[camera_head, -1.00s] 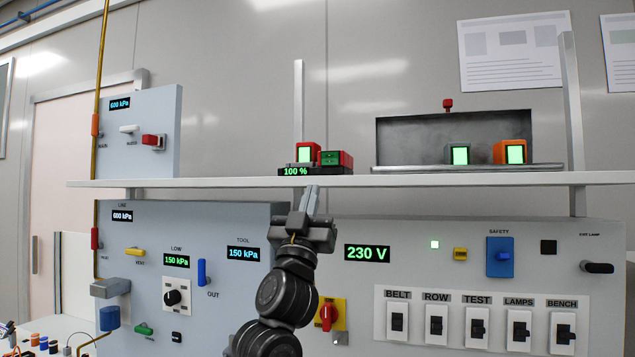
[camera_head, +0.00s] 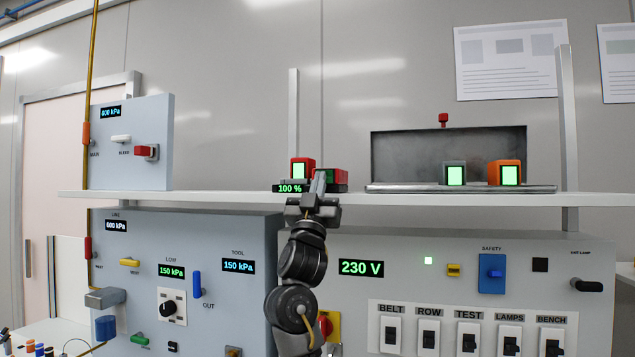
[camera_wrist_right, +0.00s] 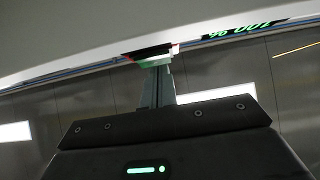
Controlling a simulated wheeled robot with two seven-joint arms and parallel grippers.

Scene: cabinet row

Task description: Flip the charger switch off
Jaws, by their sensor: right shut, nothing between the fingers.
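The charger (camera_head: 290,188) is a dark unit with a green 100 % display on the white shelf (camera_head: 420,198). A red block with a lit green face (camera_head: 302,169) sits on its left part, and a red and green part (camera_head: 337,177) is on its right, partly hidden by my fingers. I cannot make out the switch itself. My right gripper (camera_head: 319,182) is shut and empty, pointing up in front of the shelf edge and the charger's right part.
Below are a 230 V display (camera_head: 361,268), a row of labelled switches and a blue safety switch (camera_head: 492,273). Pressure panels stand at left.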

